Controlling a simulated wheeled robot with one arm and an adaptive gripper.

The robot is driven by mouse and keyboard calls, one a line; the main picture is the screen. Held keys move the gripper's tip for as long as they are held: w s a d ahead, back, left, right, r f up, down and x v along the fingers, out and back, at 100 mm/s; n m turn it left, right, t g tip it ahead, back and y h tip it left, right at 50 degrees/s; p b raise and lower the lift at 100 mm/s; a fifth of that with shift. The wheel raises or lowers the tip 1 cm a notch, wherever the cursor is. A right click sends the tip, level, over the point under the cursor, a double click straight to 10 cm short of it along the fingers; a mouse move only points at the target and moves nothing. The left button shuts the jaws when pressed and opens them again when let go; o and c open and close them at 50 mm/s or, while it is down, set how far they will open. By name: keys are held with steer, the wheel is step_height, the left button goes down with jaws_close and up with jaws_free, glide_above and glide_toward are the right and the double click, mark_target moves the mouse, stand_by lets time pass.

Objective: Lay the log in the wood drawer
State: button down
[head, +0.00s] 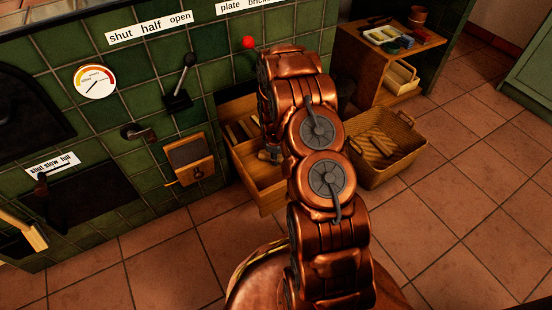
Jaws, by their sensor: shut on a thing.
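The wood drawer (262,188) is pulled out of the green tiled hearth at the centre of the head view. Several pieces of wood (239,131) show in its back part. My gripper (270,154) is mostly hidden behind my copper arm; only a small grey part shows, over the drawer. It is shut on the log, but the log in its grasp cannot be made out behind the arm. I cannot tell whether that log touches the drawer.
A wooden shelf unit (350,52) with a tray of small items stands behind the basket. A black lever (184,80), a red knob (249,42), a gauge (95,82) and a small wooden box (190,160) are on the hearth front. The tiled floor at right is clear.

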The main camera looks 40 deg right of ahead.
steer(key=c, duration=0.8)
jaws_free()
